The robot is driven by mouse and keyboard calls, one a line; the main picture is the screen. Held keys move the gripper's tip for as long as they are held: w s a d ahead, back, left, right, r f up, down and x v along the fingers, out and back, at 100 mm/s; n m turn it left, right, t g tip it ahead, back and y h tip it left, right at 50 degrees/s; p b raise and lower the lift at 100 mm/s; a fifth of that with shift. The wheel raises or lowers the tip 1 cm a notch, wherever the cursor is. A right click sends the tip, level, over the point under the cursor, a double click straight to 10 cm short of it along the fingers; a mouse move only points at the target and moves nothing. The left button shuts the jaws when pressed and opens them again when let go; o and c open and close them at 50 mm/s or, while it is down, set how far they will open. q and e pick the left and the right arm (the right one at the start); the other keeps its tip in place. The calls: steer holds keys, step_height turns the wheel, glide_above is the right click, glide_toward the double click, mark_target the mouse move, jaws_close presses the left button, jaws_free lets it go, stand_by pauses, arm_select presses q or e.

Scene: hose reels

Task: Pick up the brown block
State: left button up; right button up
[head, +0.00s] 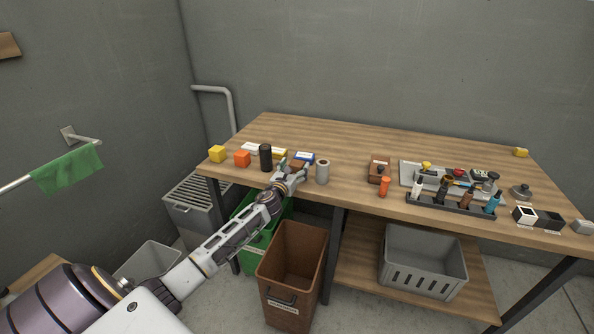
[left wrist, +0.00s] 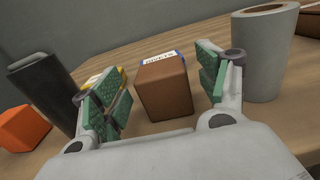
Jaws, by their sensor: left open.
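The brown block (left wrist: 164,90) stands on the wooden table between the open fingers of my left gripper (left wrist: 162,98) in the left wrist view. The green-padded fingers lie to either side of it, with a visible gap on the right; I cannot tell if the left pads touch it. In the head view my left gripper (head: 294,167) is at the table's front edge, and the brown block (head: 297,162) is mostly hidden behind it. My right gripper is not in view.
A black cylinder (head: 265,157) stands left of the gripper and a grey cylinder (head: 322,172) right of it. A blue-and-white box (head: 304,156) and a yellow box (head: 280,153) lie just behind. Orange (head: 242,158) and yellow (head: 217,154) blocks sit further left. A brown bin (head: 291,262) stands below.

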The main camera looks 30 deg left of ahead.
arm_select(q)
steer(key=shift+w+a, duration=0.1)
steer(key=shift+w, duration=0.55)
steer(key=shift+w+a, duration=0.1)
steer(key=shift+w, duration=0.55)
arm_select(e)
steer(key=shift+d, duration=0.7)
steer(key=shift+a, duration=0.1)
arm_select(q)
steer(key=c, duration=1.1)
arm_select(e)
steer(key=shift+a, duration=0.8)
